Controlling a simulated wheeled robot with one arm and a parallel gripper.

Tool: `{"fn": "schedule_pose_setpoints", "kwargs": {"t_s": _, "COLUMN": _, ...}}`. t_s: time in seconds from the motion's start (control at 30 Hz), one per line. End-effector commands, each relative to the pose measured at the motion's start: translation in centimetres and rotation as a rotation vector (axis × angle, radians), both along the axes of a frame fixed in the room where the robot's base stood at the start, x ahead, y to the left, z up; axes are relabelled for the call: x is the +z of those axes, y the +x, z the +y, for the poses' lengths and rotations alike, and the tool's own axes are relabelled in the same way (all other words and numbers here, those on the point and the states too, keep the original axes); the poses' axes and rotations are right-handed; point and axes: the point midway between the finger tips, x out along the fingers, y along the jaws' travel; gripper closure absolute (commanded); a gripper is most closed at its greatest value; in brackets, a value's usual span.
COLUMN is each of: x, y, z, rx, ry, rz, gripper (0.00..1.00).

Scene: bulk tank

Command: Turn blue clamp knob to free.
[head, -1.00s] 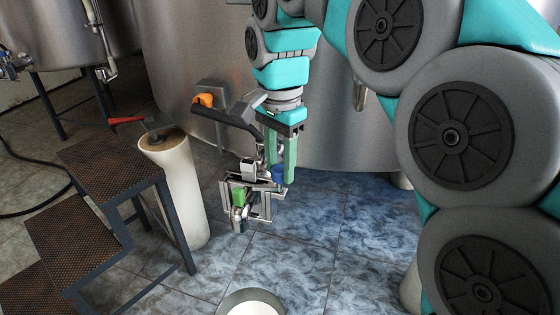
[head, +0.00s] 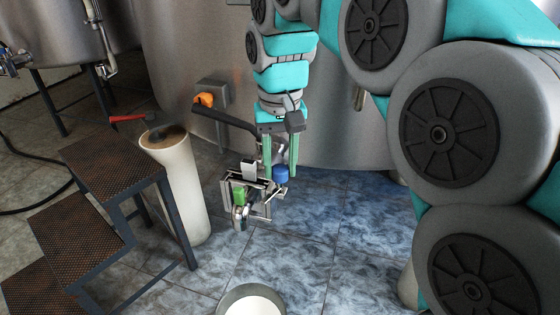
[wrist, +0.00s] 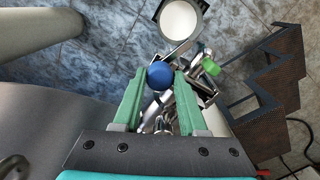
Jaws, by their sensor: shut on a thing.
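The blue clamp knob (head: 281,173) is a short round cap on the right side of a metal valve-like fitting (head: 243,205), which also carries a green part (head: 239,193). In the wrist view the knob (wrist: 160,75) lies between the tips of my green fingers. My gripper (wrist: 160,78) is shut on it from above. In the head view my gripper (head: 280,162) points down at the knob, its fingers seen nearly edge-on. The knob's far side and any marking are hidden.
A large steel tank (head: 340,110) stands behind, with an orange-knobbed lever (head: 205,100) on it. A white post (head: 180,195) and dark steps (head: 110,168) are at the left. A white-filled bucket (head: 250,303) is on the floor below.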

Motion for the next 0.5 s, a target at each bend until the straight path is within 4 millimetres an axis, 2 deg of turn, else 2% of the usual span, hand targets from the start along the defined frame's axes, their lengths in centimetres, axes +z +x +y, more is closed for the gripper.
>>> {"fn": "schedule_pose_setpoints", "kwargs": {"t_s": 0.2, "x": 0.13, "y": 0.02, "z": 0.01, "rx": 0.162, "ry": 0.001, "rz": -0.002, "gripper": 1.00}}
{"fn": "schedule_pose_setpoints", "kwargs": {"t_s": 0.5, "x": 0.09, "y": 0.04, "z": 0.02, "rx": 0.299, "ry": 0.002, "rz": -0.003, "gripper": 1.00}}
